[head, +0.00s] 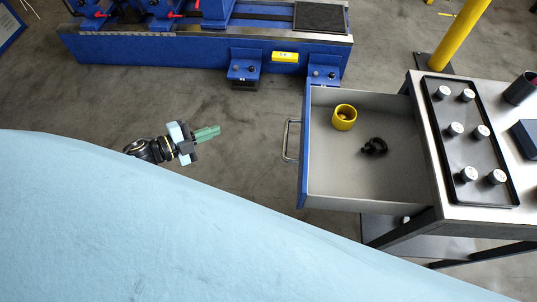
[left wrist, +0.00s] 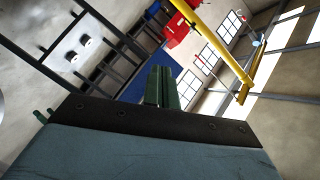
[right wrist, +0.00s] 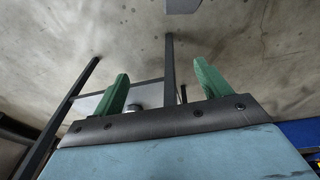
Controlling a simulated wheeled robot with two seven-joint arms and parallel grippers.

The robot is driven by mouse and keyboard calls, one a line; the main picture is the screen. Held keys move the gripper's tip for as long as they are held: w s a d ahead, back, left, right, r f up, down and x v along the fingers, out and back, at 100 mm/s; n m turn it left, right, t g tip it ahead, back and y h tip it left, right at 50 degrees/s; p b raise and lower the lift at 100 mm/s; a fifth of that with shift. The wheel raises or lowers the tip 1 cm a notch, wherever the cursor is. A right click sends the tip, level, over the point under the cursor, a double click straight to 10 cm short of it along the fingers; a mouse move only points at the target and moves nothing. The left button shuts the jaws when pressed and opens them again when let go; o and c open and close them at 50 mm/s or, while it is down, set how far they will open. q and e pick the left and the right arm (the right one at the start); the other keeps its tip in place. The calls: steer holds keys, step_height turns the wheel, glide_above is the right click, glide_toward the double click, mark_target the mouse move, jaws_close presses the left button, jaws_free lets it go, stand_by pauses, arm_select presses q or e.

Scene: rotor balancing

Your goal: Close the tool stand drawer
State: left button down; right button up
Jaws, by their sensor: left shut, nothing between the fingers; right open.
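The tool stand drawer (head: 370,182) is pulled out to the left from the tool stand (head: 445,120) in the head view. Its blue front (head: 305,150) carries a metal bar handle (head: 287,140). A yellow ring-shaped part (head: 344,118) and a black knob-like part (head: 374,147) lie inside the drawer. My left gripper (head: 208,133) is shut and empty, left of the handle and apart from it. Its green fingers also show together in the left wrist view (left wrist: 162,87). My right gripper (right wrist: 162,90) is open and empty in the right wrist view; the head view does not show it.
A black tray (head: 475,150) with several small capped cylinders sits on the stand top. A blue machine bed (head: 200,50) runs along the back. A yellow post (head: 462,35) stands behind the stand. Bare floor lies between my left gripper and the handle.

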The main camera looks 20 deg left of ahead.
arm_select(q)
steer(key=s+d+r+m+g+h+b, duration=0.25)
steer(key=r+m+g, duration=0.2)
steer(key=m, duration=0.25)
steer(key=s+d+r+m+g+h+b, duration=0.1)
steer(key=s+d+r+m+g+h, duration=0.15)
steer(key=m+g, duration=0.3)
steer(key=w+d+f+t+b, duration=0.1)
steer(key=w+d, duration=0.3)
steer(key=d, duration=0.9)
steer(key=shift+f+b, duration=0.45)
steer(key=shift+f, duration=0.2)
arm_select(e)
steer(key=w+a+r, duration=0.2)
steer(key=w+r, duration=0.3)
steer(key=r, duration=0.5)
steer(key=shift+a+r+t, duration=0.15)
steer(key=shift+a+t, duration=0.15)
steer(key=shift+t, duration=0.1)
arm_select(q)
steer(key=shift+m, duration=0.25)
steer(key=shift+w+d, duration=0.1)
